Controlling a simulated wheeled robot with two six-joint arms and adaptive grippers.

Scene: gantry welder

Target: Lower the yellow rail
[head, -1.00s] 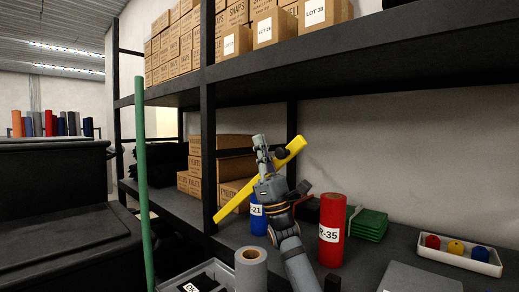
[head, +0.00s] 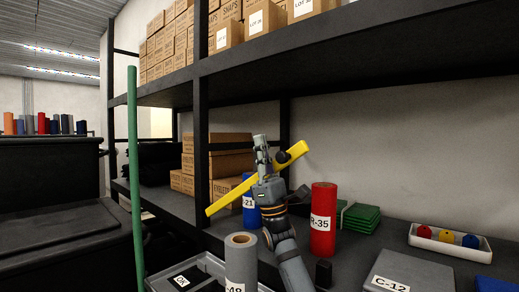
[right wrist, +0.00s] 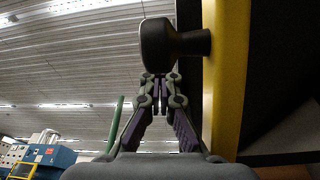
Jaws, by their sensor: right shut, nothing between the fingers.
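The yellow rail (head: 232,194) slants in the head view from lower left to upper right, in front of the shelf post. A dark knob (head: 282,158) stands on its upper part. My right gripper (head: 260,140) points up just left of the knob and overlaps the rail's middle in the picture. In the right wrist view the shut fingers (right wrist: 160,80) meet the dark knob (right wrist: 170,45) just past their tips, with the yellow rail (right wrist: 228,80) along their right. Whether they touch the knob I cannot tell. My left gripper is not in view.
A red roll (head: 323,222) and a blue roll (head: 248,205) stand near my right arm. A grey roll (head: 241,265) is in front. A black shelf post (head: 202,120) stands behind the rail, and a green pole (head: 135,180) stands at left.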

